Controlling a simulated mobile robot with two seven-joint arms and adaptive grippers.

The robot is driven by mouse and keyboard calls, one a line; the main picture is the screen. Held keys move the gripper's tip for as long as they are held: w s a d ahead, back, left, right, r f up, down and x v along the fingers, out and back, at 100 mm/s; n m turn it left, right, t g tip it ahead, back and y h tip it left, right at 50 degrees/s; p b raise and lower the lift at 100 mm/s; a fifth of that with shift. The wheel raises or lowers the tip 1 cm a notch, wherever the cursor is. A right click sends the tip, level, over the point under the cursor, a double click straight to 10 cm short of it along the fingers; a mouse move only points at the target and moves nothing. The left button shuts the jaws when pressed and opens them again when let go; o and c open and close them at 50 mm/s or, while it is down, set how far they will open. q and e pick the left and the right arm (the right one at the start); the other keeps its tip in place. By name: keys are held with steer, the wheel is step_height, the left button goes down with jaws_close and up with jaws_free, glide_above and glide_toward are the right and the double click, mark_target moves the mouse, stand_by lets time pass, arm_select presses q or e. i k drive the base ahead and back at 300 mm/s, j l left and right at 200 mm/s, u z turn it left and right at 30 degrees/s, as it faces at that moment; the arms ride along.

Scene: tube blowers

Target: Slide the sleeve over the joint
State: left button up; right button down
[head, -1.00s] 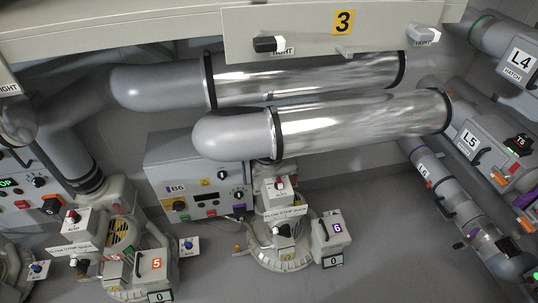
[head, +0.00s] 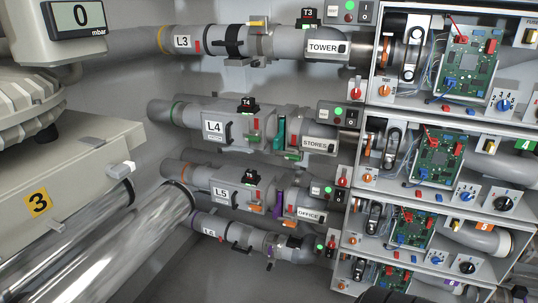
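Several grey pipe lines run along the back wall in the head view. The L3 line (head: 205,42) has a wide black band (head: 235,41) around it, between the L3 label and the TOWER section (head: 326,47). I cannot tell whether this band is the sleeve. The L4 line (head: 216,118), L5 line (head: 222,181) and L6 line (head: 209,223) lie below it. The L6 line has dark fittings near its right end. I cannot single out the open joint. Neither gripper is recognisable in view.
A rack (head: 373,120) with open bays of green circuit boards, knobs and switches stands at the right. Large shiny ducts (head: 140,235) and a beige housing marked 3 (head: 75,170) fill the lower left. A pressure display (head: 80,20) reads 0. Grey floor shows at bottom centre.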

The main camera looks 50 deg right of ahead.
mark_target(277, 240)
steer(key=z, duration=1.7)
